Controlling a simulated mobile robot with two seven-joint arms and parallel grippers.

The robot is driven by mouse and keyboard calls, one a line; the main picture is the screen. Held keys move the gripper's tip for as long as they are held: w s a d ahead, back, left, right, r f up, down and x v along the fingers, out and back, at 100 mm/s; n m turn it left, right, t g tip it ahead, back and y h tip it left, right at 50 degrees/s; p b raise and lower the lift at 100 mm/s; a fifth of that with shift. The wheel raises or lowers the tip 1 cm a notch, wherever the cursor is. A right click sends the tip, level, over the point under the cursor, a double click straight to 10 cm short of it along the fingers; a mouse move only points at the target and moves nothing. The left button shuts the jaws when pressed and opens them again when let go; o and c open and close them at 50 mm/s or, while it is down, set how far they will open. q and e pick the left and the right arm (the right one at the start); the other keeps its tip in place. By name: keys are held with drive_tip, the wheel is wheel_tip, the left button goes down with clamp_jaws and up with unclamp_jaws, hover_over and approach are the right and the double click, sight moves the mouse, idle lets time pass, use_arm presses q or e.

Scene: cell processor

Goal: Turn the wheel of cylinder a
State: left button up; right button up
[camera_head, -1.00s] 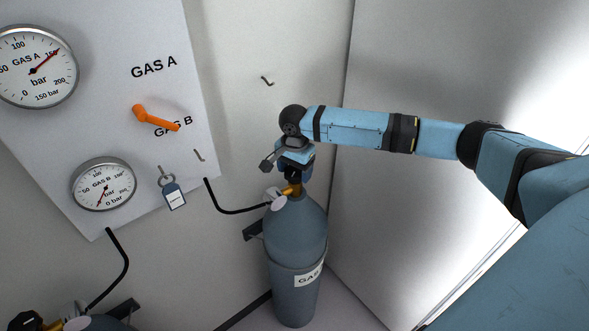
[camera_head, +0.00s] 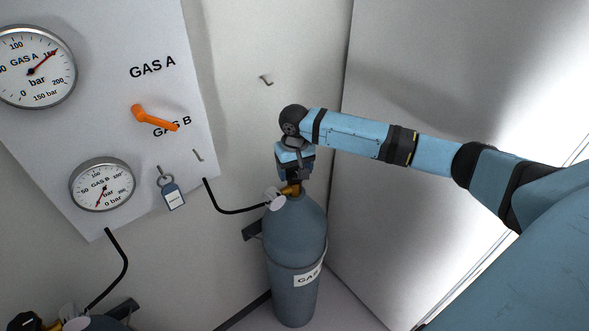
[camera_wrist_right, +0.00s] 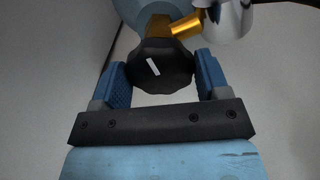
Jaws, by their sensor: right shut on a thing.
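A blue-grey gas cylinder (camera_head: 297,235) stands upright against the wall in the head view, with a "GAS" label whose last letter I cannot read. Its brass valve (camera_head: 290,190) is at the top; the brass neck also shows in the right wrist view (camera_wrist_right: 158,27). The black wheel (camera_wrist_right: 162,70) with a white mark sits between the fingers of my right gripper (camera_wrist_right: 163,82) in the right wrist view. My right gripper (camera_head: 294,177) comes down from above and is shut on the wheel, hiding it in the head view. My left gripper is not in view.
A wall panel (camera_head: 105,125) at the left carries two gauges and an orange lever (camera_head: 155,118). A black hose (camera_head: 230,211) runs to the valve. A second cylinder (camera_head: 95,322) shows partly at bottom left. A grey wall stands close at the right.

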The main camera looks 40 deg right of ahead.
drive_tip(key=n, duration=0.5)
drive_tip(key=shift+n, duration=0.4)
drive_tip(key=n, duration=0.4)
drive_tip(key=shift+d, duration=0.1)
drive_tip(key=n, duration=0.5)
drive_tip(key=shift+w+d+n, duration=0.1)
drive_tip(key=shift+w+n, duration=0.05)
drive_tip(key=shift+n, duration=2.05)
drive_tip(key=o, duration=0.9)
